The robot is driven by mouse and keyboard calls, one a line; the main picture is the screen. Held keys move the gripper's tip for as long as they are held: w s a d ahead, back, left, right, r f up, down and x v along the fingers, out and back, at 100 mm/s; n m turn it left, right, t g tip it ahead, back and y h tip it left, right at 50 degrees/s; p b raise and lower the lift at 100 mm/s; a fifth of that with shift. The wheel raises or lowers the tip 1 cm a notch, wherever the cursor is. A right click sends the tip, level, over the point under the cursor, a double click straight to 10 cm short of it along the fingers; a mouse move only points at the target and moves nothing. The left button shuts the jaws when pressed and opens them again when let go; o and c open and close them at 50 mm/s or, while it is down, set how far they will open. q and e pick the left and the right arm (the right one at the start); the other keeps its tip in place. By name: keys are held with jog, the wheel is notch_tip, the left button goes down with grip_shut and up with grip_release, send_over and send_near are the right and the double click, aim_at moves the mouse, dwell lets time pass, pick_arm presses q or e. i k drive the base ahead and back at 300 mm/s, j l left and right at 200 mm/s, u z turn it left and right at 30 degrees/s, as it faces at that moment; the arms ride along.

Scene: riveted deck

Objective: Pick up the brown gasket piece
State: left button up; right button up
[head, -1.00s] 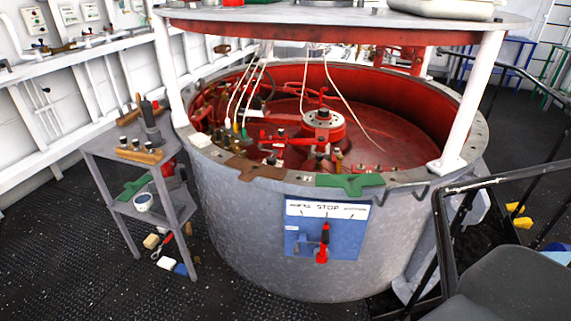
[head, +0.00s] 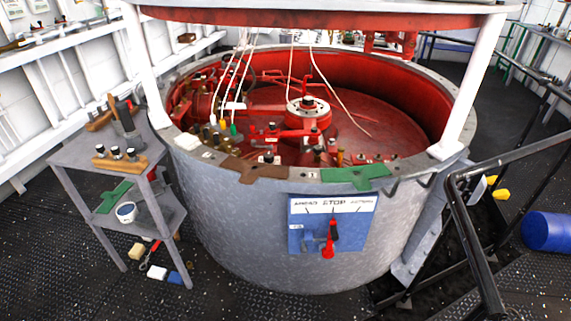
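The brown gasket piece (head: 254,170) lies flat on the near rim of the large round grey tank, left of the middle. It is rusty brown, with an irregular, notched outline. A green piece of similar shape (head: 355,177) lies on the same rim to its right, apart from it. Neither of my grippers shows in the head view, so nothing is seen touching the brown piece.
The grey tank (head: 240,225) has a red interior and a blue STOP panel (head: 332,222) on its front. White posts (head: 460,90) hold a shelf above it. A grey side table (head: 80,160) with tools stands left. Black railings (head: 470,230) and a blue cylinder (head: 550,231) are at right.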

aim_at(249, 177)
jog(key=i+j+z, duration=0.15)
jog(key=j+z, duration=0.55)
jog(key=z, duration=0.25)
jog(key=i+j+z, duration=0.1)
jog(key=j+z, duration=0.4)
jog(key=j, duration=0.35)
